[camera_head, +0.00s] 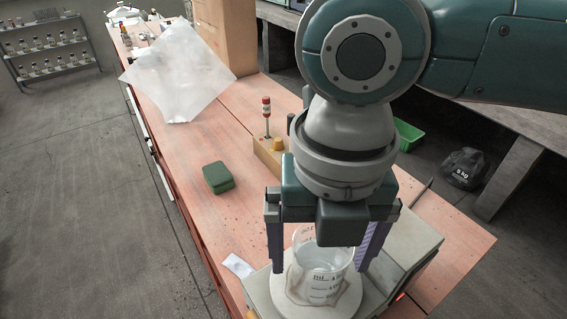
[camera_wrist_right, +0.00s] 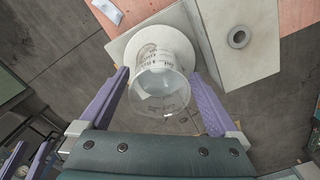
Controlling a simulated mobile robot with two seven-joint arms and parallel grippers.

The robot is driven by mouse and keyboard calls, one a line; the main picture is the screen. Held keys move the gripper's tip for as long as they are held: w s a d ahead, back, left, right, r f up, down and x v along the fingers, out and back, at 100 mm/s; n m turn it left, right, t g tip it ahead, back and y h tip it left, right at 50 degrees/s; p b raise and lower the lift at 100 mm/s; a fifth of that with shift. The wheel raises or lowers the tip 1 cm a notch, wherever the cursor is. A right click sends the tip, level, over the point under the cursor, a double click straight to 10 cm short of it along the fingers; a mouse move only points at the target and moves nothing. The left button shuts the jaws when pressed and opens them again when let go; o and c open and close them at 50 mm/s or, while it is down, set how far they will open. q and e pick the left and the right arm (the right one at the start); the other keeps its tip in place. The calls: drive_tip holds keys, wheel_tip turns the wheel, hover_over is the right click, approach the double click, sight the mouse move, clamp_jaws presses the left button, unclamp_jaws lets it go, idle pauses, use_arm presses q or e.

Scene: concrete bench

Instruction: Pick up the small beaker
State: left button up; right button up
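The small beaker (camera_head: 322,272) is clear glass with dark printed markings. It stands upright on a round white plate (camera_head: 290,302) of a grey device. My right gripper (camera_head: 322,262) points down over it, with one purple finger on each side. Gaps show between fingers and glass in the head view, so the gripper is open. The wrist view shows the beaker (camera_wrist_right: 160,88) between the two fingers (camera_wrist_right: 160,85). My left gripper (camera_wrist_right: 25,160) shows only at the lower left of the wrist view, with its fingers apart; it is outside the head view.
A green box (camera_head: 218,177), a wooden block with a red-topped tool (camera_head: 267,150) and a white paper piece (camera_head: 238,266) lie on the reddish bench. A translucent sheet (camera_head: 180,75) and a cardboard box (camera_head: 228,35) stand farther back. The bench's left middle is fairly clear.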

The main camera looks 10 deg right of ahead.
drive_tip(key=c, duration=1.4)
drive_tip(key=shift+o, duration=0.2)
drive_tip(key=shift+r, duration=0.1)
